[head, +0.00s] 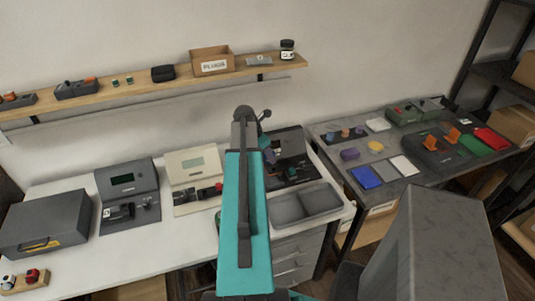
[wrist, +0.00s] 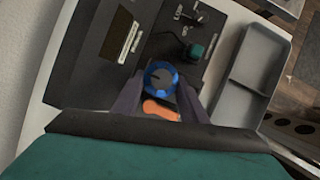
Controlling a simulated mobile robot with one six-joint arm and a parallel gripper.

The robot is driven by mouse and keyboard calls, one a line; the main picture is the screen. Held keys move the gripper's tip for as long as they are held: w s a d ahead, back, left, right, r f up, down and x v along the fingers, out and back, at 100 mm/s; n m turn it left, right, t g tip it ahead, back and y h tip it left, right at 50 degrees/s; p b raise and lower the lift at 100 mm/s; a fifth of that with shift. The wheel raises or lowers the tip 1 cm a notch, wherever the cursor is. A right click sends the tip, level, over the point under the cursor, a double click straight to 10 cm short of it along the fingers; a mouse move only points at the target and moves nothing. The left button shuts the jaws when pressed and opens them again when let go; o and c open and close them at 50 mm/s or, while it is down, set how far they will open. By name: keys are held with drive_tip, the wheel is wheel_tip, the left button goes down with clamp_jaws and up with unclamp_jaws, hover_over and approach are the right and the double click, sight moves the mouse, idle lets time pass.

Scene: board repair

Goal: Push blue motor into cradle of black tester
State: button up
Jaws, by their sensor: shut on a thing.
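The black tester (wrist: 165,45) fills the middle of the wrist view, with a screen, a switch and a green block on it. In the head view the black tester (head: 291,145) is at the right end of the white bench, partly behind my arm. The blue motor (wrist: 160,77) shows its round end to the wrist camera. My gripper (wrist: 158,92) is shut on it, one dark finger at each side. An orange piece (wrist: 160,110) shows between the fingers. I cannot tell whether the motor is seated in the cradle, which is hidden below it.
A grey two-part tray (wrist: 250,72) stands right beside the tester. A cream tester (head: 193,177) and a dark grey tester (head: 128,192) stand to the left on the white bench (head: 75,265). A grey table (head: 340,131) with coloured parts is at the right.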

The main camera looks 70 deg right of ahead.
sight(266, 162)
drive_tip(key=shift+f+b, duration=0.85)
drive_tip(key=shift+f, duration=1.05)
drive_tip(key=shift+p, duration=0.45)
idle(0.4)
drive_tip(key=shift+f, duration=0.95)
idle(2.9)
drive_tip(key=o, duration=1.4)
drive_tip(key=shift+o, duration=0.2)
drive_tip(key=shift+s+r, duration=0.1)
drive_tip(key=shift+r, duration=0.15)
